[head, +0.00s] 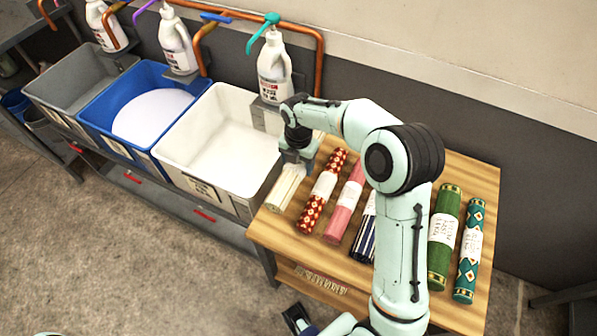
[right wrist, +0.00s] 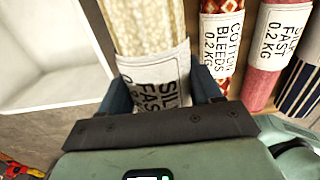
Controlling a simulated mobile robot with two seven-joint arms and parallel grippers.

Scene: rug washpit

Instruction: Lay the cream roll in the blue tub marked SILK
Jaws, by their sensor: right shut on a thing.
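The cream roll (head: 286,187) is at the left end of the wooden bench top. In the right wrist view the cream roll (right wrist: 148,28) has a white label reading SILK FAST. My right gripper (head: 297,163) is shut on it around the label, which hides part of it; I cannot tell whether the roll touches the bench. The blue tub (head: 92,106) stands to the left, beyond the white tub, with a round white surface inside. Its front label is too small to read. A dark part at the bottom edge of the head view may be my left gripper; its jaws are unclear.
The white tub (head: 213,176) stands between the bench (head: 262,232) and the blue tub. A grey tub (head: 60,92) is at far left. Pump bottles (head: 273,68) and copper pipes line the back. Red-patterned (head: 322,190), pink, striped, green and teal rolls lie to the right.

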